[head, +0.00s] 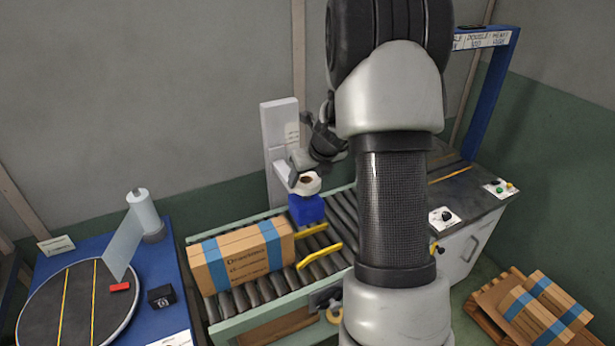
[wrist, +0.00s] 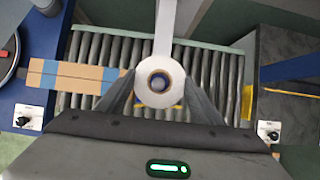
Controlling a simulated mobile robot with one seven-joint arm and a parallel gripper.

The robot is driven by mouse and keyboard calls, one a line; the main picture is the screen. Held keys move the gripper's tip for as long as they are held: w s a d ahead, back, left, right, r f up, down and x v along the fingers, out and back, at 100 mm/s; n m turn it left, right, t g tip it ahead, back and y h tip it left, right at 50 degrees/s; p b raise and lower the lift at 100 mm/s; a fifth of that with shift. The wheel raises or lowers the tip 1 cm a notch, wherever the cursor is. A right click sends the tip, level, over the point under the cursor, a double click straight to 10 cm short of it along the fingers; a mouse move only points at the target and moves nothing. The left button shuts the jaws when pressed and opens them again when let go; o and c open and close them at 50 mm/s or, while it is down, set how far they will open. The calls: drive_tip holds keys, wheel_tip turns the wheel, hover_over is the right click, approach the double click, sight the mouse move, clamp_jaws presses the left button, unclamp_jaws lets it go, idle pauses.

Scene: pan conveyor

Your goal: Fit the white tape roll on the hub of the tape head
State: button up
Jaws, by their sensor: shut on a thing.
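The white tape roll (wrist: 145,91) sits between the two fingers of my gripper (wrist: 160,82) in the wrist view, its hole facing the camera. In the head view the roll (head: 307,190) shows as a white ring with a brown core. My gripper (head: 304,172) is shut on it. The tape head, a blue block (head: 306,209) by a tall white post (head: 279,135), is just below the roll over the conveyor. The hub is not clearly visible, and I cannot tell whether the roll is around it or above it.
A carton with blue tape (head: 240,257) lies on the roller conveyor (head: 345,208), left of the tape head. Yellow guides (head: 319,255) are beside it. A blue table with a round turntable (head: 75,310) and film roll (head: 145,210) stands left. Cartons on a pallet (head: 545,310) are right.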

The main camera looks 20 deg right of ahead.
drive_tip(key=shift+f+b, duration=1.7)
drive_tip(key=shift+f, duration=0.5)
drive_tip(key=o, duration=1.2)
drive_tip(key=shift+r, duration=0.1)
drive_tip(key=shift+c, duration=0.2)
drive_tip(key=p+v, duration=0.3)
drive_tip(key=v, duration=1.4)
drive_tip(key=shift+s, duration=0.15)
drive_tip(key=shift+r, duration=0.15)
drive_tip(key=s+a+r+n+y, duration=0.1)
drive_tip(key=s+a+r+n, duration=0.25)
drive_tip(key=a+n, duration=0.35)
drive_tip(key=s+a+r+n, duration=0.3)
drive_tip(key=s+a+n, duration=0.2)
drive_tip(key=n, duration=0.3)
drive_tip(key=s+a+n, duration=0.2)
drive_tip(key=s+n, duration=0.5)
drive_tip(key=n, duration=0.3)
drive_tip(key=s+a+r+n+h, duration=0.1)
drive_tip(key=s+a+n, duration=0.2)
drive_tip(key=s+n, duration=0.4)
drive_tip(key=n, duration=0.3)
drive_tip(key=shift+s+r+n, duration=0.15)
drive_tip(key=shift+r+n, duration=0.15)
drive_tip(key=shift+r, duration=0.05)
